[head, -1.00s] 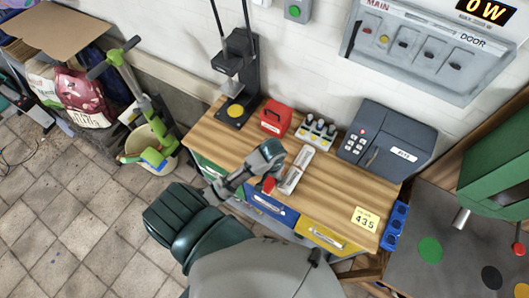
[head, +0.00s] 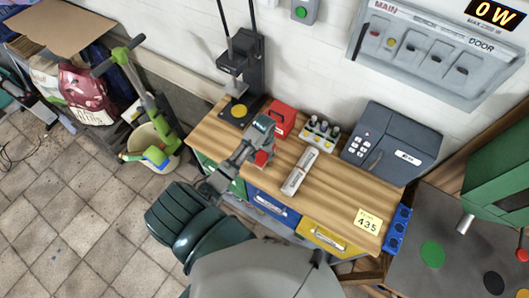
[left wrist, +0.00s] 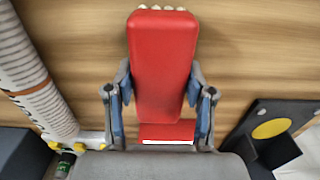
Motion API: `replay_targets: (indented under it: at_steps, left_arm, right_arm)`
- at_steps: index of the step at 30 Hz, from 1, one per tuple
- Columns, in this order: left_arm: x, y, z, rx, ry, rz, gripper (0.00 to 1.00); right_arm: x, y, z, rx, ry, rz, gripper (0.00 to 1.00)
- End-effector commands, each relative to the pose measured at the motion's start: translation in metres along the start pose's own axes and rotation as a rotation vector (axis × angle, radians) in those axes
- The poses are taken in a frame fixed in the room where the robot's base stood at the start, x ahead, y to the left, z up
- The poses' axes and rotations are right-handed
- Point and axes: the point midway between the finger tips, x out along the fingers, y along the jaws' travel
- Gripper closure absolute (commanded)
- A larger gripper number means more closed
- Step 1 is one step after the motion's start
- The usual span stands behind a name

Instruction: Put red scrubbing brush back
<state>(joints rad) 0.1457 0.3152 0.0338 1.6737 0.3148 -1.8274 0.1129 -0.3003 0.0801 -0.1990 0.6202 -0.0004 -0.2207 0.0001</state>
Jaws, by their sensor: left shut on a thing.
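The red scrubbing brush (head: 262,158) is in my left gripper (head: 262,148), over the left part of the wooden workbench (head: 340,188). In the left wrist view the brush's red back (left wrist: 163,65) stands out between the two fingers of the left gripper (left wrist: 160,105), which are shut on its sides. Small pale tips, perhaps bristles, show at its far end. I cannot tell whether the brush touches the bench top. My right gripper is not in view.
A red box (head: 283,119), a rack of small bottles (head: 319,133) and a dark press (head: 243,75) stand behind the gripper. A long pale object (head: 300,171) lies to its right. A grey safe (head: 390,143) stands further right. The bench's front right is mostly clear.

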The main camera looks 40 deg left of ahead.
Motion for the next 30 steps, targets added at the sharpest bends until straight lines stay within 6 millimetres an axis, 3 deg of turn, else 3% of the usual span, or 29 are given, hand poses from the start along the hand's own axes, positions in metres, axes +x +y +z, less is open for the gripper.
replay_targets:
  at_steps: [2,3,6,19,23,27,30]
  left_arm:
    - [0.0,0.0,0.0,0.0,0.001,0.0,0.79]
    - [0.0,0.0,0.0,0.0,0.0,-0.001,0.42]
    - [-0.001,0.002,0.0,0.0,0.001,-0.002,0.21]
    - [-0.013,0.004,-0.001,0.0,0.004,-0.004,0.21]
    - [-0.037,0.002,-0.002,0.001,0.008,-0.002,0.21]
    - [-0.075,-0.001,-0.001,0.003,0.007,-0.01,0.21]
    - [-0.087,-0.002,-0.002,0.004,0.009,-0.009,0.21]
  right_arm:
    - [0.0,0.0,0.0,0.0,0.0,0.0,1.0]
    - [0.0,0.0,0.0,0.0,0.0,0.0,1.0]
    - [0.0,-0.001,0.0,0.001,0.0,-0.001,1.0]
    - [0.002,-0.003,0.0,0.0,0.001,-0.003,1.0]
    - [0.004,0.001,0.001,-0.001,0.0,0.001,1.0]
    - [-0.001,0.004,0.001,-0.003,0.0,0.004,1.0]
    - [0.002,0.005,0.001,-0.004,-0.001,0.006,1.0]
